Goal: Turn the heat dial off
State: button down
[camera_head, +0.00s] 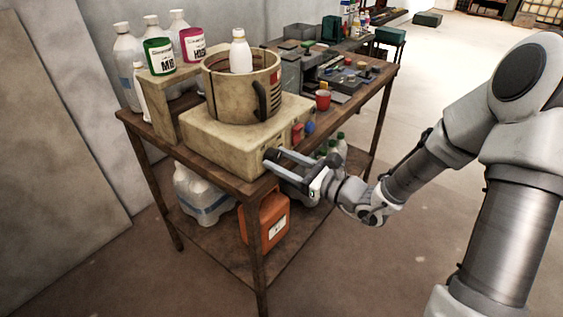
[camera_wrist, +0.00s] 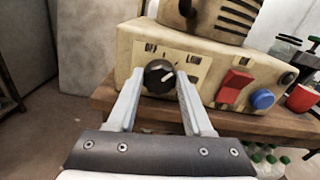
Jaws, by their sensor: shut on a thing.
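In the wrist view the pointer slants toward the lower right. My gripper (camera_wrist: 156,84) has its fingertips on either side of the knob and is shut on it. In the head view my gripper (camera_head: 278,165) reaches the front face of the base from the right, and its fingers mostly hide the knob. A beige vat (camera_head: 232,95) with a black handle stands on the base.
A red switch (camera_wrist: 234,86) and a blue button (camera_wrist: 262,99) sit right of the knob on the same face. A red cup (camera_head: 323,100) stands on the wooden table to the right. White bottles and labelled jars stand behind. An orange canister (camera_head: 264,219) is on the lower shelf.

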jog(key=n+b, duration=0.2)
jog(key=n, duration=0.1)
jog(key=n+b, duration=0.2)
jog(key=shift+s+f, duration=0.1)
jog(key=shift+f, duration=0.15)
jog(key=shift+r+n+b, duration=0.1)
jog(key=shift+n+b, duration=1.1)
jog(key=shift+b, duration=0.05)
jog(key=shift+c, duration=1.5)
grip_release()
jog(key=shift+r, duration=0.1)
jog(key=p+v, duration=0.3)
jog(key=v, duration=1.4)
jog(key=shift+s, duration=0.2)
